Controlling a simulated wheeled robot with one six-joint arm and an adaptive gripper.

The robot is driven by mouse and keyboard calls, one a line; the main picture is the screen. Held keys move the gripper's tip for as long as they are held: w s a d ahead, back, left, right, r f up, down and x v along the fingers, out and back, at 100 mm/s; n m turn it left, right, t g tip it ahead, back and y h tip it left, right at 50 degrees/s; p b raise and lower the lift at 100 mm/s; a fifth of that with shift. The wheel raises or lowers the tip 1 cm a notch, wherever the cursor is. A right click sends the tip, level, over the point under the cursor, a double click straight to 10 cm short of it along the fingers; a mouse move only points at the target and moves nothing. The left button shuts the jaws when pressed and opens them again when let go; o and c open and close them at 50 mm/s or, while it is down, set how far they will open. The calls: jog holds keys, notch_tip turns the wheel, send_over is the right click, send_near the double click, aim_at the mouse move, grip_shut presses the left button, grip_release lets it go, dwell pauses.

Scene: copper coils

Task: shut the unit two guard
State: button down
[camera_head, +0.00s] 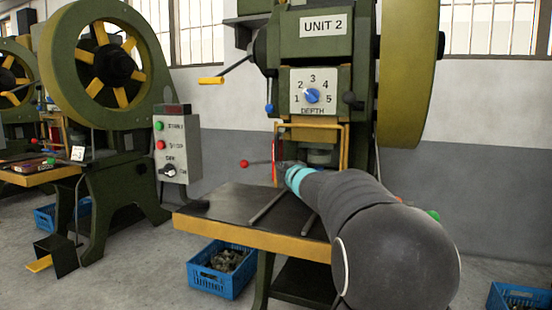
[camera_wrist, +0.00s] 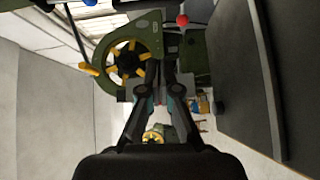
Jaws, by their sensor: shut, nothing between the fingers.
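The unit two press carries a "UNIT 2" plate (camera_head: 323,26) and a depth dial (camera_head: 312,96). A yellow frame (camera_head: 346,146), which looks like its guard, surrounds the working space below the dial. My arm covers its lower part, and I cannot tell how far open it is. A thin red upright piece (camera_head: 275,160) stands at its left side. My gripper (camera_head: 286,165) is at the left front of this frame, above the press table (camera_head: 228,200). Whether it touches the frame cannot be told. In the wrist view my gripper (camera_wrist: 160,62) is shut and empty.
A red-knobbed lever (camera_head: 244,163) sticks out left of my gripper; its knob also shows in the wrist view (camera_wrist: 182,19). A control box (camera_head: 176,145) stands left of the table. A blue crate (camera_head: 203,276) sits on the floor below. Another press (camera_head: 85,70) stands at left.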

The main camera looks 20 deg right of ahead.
jog(key=p, duration=0.2)
send_near(276, 157)
jog(key=w+a, duration=0.4)
jog(key=w, duration=0.1)
jog(key=shift+w+d+r+n+p, duration=0.2)
jog(key=shift+w+d+p, duration=0.35)
jog(key=shift+d, duration=0.25)
jog(key=shift+w+d+r+n+p, duration=0.1)
jog(key=shift+w+d+n+p, duration=0.1)
jog(key=shift+w+d+p, duration=0.45)
jog(key=shift+s+d+f, duration=0.1)
jog(key=shift+d, duration=0.1)
